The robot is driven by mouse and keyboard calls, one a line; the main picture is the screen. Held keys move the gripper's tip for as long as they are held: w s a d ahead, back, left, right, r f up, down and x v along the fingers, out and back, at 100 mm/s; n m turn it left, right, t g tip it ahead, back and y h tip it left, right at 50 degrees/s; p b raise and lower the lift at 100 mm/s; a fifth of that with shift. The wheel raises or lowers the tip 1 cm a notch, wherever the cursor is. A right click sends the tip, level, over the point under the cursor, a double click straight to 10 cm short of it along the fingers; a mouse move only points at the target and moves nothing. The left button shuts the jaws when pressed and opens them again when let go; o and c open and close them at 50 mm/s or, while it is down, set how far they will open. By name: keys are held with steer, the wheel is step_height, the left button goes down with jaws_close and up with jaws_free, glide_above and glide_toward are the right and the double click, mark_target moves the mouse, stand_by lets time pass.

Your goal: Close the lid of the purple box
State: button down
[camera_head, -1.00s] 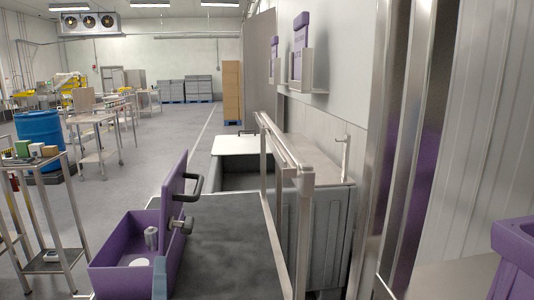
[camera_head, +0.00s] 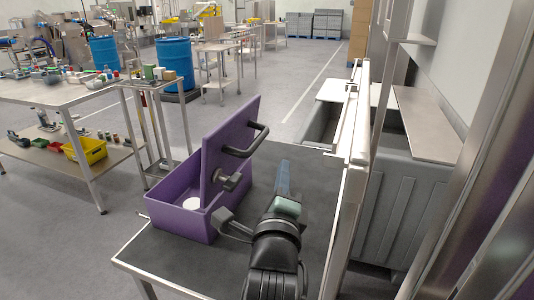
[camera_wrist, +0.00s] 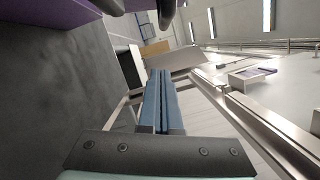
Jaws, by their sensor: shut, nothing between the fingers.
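The purple box (camera_head: 171,218) sits on the dark table top near its left side. Its lid (camera_head: 222,141) stands open and nearly upright on the right side of the box, with a black handle (camera_head: 262,136) and a knob-like latch facing right. A white round thing lies inside the box. My gripper (camera_head: 284,168) is to the right of the lid over the table, its blue fingers together and empty, apart from the lid. In the wrist view the blue fingers (camera_wrist: 160,90) are shut, and a purple edge with black handle parts shows at the top.
The dark table top (camera_head: 165,255) is clear in front of and behind the box. A metal frame (camera_head: 354,130) runs along its right edge, with a grey bin (camera_head: 400,200) beyond. A small metal stand (camera_head: 150,85) and a workbench (camera_head: 50,95) with items are at left.

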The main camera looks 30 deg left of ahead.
mark_target(265, 137)
steer(key=shift+w+a+r, duration=0.25)
steer(key=shift+a+r, duration=0.05)
steer(key=shift+a, duration=0.5)
steer(key=shift+w+a+r, duration=0.25)
steer(key=shift+w+a, duration=0.05)
steer(key=shift+a, duration=0.55)
steer(key=shift+w+a+r, duration=0.25)
steer(key=shift+a+r, duration=0.05)
steer(key=shift+a, duration=0.5)
steer(key=shift+r+p, duration=0.1)
steer(key=shift+p, duration=0.2)
steer(key=shift+s+a+r+n+p, duration=0.1)
steer(key=shift+a+r+n+p, duration=0.2)
steer(key=shift+n+p, duration=0.1)
